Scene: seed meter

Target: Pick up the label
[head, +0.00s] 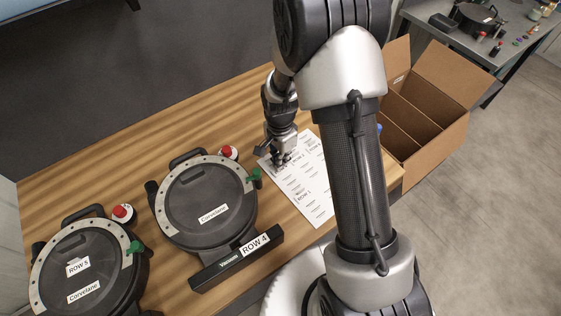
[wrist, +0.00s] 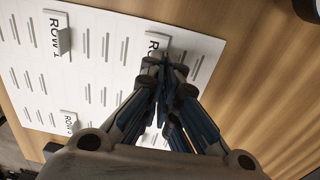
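A white sheet (head: 312,195) of printed labels lies on the wooden table. In the wrist view the sheet (wrist: 100,60) shows a label (wrist: 156,40) reading "ROW", its number hidden by my fingertips. My gripper (wrist: 163,63) points down at this label, its fingertips drawn together at the label's near end. They appear to pinch its edge, though the contact is mostly hidden. A "ROW 1" label (wrist: 55,24) with a raised grey flap lies to the left. Another row label (wrist: 69,123) is nearer. In the head view my gripper (head: 281,160) is over the sheet's upper left part.
Two round black meters stand left of the sheet, one (head: 203,199) beside a black bar marked "ROW 4" (head: 232,262), the other (head: 82,268) marked "ROW 5". Red-capped bottles (head: 228,153) stand near them. An open cardboard box (head: 425,110) is at the right. Bare table lies behind the sheet.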

